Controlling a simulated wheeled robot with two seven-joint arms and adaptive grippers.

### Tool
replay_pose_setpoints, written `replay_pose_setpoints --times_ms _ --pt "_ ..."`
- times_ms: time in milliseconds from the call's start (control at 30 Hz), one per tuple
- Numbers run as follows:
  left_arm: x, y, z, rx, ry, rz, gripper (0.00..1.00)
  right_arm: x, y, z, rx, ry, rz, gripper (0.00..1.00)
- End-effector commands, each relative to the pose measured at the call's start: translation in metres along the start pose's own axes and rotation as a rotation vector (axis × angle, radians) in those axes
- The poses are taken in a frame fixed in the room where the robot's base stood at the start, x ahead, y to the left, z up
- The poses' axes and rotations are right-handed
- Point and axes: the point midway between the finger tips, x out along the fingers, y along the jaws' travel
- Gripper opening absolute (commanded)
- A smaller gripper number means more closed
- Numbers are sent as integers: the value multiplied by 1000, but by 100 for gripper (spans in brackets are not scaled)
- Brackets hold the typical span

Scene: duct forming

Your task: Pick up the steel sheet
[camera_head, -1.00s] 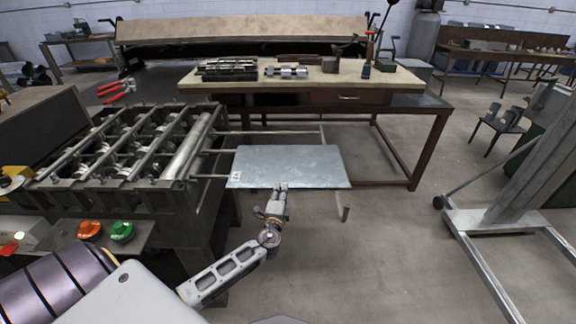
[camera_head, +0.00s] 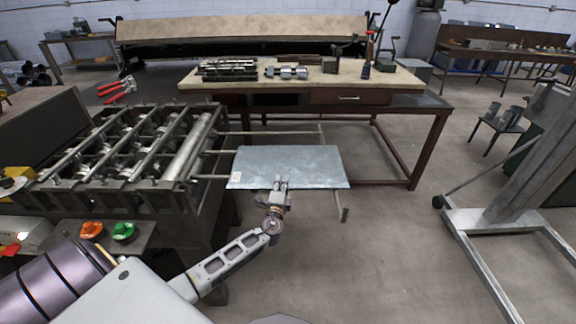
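The steel sheet (camera_head: 290,160) is a flat grey rectangle with a small white label at its near left corner. It lies level on the thin rails at the right side of the roll forming machine. My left gripper (camera_head: 281,184) is at the sheet's near edge, with its fingertips overlapping that edge in the picture. The fingers are small here, and I cannot tell whether they are shut on the sheet. My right gripper is not in view.
The roll forming machine (camera_head: 130,150) stands at the left, with orange and green buttons (camera_head: 123,231) in front. A workbench (camera_head: 310,82) with tools is behind the sheet. A metal lift frame (camera_head: 490,222) stands at the right. The floor between is clear.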

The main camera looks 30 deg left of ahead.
Motion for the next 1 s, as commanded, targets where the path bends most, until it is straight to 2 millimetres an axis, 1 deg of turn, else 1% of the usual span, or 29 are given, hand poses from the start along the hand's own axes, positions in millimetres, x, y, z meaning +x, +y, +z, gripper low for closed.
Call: replay_pose_setpoints --times_ms 200,633,833,867,1000 --pt "6 0 0 -1 0 0 28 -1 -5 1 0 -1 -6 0" --pt "6 0 0 -1 0 1 28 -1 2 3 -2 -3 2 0" --pt "6 0 0 -1 0 1 2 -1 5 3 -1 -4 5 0" --pt "6 0 0 -1 0 1 0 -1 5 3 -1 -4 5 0" --pt "6 0 0 -1 0 1 0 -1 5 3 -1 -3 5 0"
